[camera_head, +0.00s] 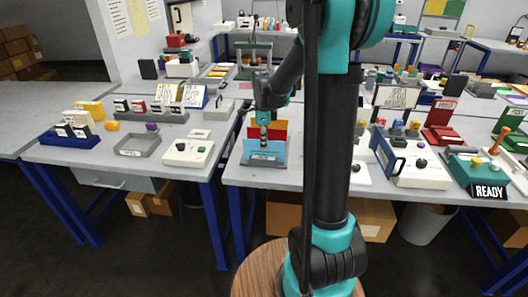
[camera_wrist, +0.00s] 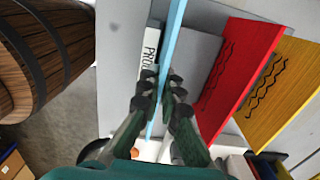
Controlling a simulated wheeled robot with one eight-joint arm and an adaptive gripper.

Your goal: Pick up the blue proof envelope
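The light blue proof envelope (camera_head: 262,150) stands upright at the front of a grey rack (camera_head: 262,162) with a white label, in the head view. In the wrist view the envelope (camera_wrist: 172,38) is a thin blue sheet seen edge-on. My gripper (camera_wrist: 161,88) has one fingertip on each side of it, close against the sheet, and looks shut on it. In the head view my gripper (camera_head: 263,130) is over the envelope's upper part, pointing down. The envelope's lower edge is in or at the rack.
A red envelope (camera_wrist: 240,70) and a yellow one (camera_wrist: 290,80) with wavy black marks stand beside the blue one, to the right in the wrist view. A white box with knobs (camera_head: 188,152) stands left, across a table gap. A brown barrel-like object (camera_wrist: 50,50) is at the wrist view's left.

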